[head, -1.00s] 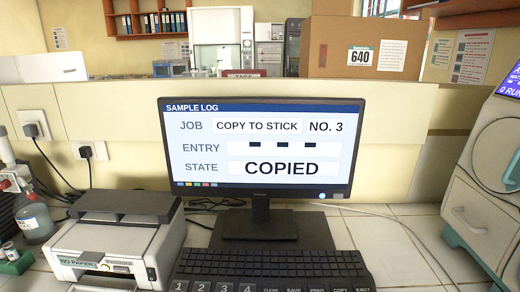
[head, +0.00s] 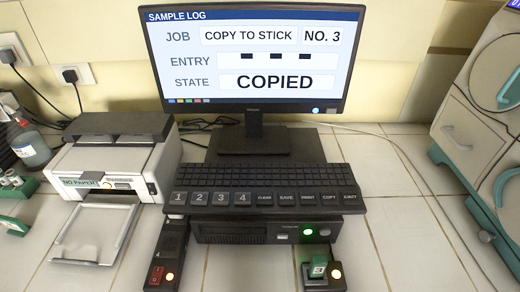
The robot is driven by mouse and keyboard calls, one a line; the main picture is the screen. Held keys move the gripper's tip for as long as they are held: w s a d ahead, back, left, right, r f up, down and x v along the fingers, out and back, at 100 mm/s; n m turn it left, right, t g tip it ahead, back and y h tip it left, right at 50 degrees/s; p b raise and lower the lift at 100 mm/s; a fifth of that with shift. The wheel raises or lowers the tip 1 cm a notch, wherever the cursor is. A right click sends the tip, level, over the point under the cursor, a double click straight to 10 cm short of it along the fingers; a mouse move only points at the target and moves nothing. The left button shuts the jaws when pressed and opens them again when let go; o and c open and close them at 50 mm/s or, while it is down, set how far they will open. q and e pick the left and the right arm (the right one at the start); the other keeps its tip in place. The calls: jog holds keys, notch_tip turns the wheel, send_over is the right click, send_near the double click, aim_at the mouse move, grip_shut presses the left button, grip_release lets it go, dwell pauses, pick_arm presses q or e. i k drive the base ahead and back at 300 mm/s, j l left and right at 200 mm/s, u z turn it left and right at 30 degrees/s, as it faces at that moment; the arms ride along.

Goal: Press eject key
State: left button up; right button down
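The keyboard (head: 262,173) lies in front of the monitor. Its front row has large keys 1 to 4, then CLEAR, SAVE, PRINT, COPY and the EJECT key (head: 348,197) at the right end. The monitor (head: 250,62) reads SAMPLE LOG, JOB COPY TO STICK NO. 3, an ENTRY line of three dashes, and STATE COPIED. A green stick (head: 318,267) stands upright in a small black dock (head: 323,279) with a lit amber light. Neither of my grippers shows in the head view.
A black box (head: 267,230) with a lit green light sits below the keyboard. A power strip (head: 165,262) with a red switch lies left of it. A printer (head: 115,155) labelled NO PAPER, with its tray (head: 95,235) out, stands at left. White tiles at right are clear.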

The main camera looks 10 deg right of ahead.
aim_at(348, 197)
jog(key=k+l+z, duration=0.1)
jog(key=z, duration=0.4)
jog(key=l+z, duration=0.2)
jog(key=z, duration=0.25)
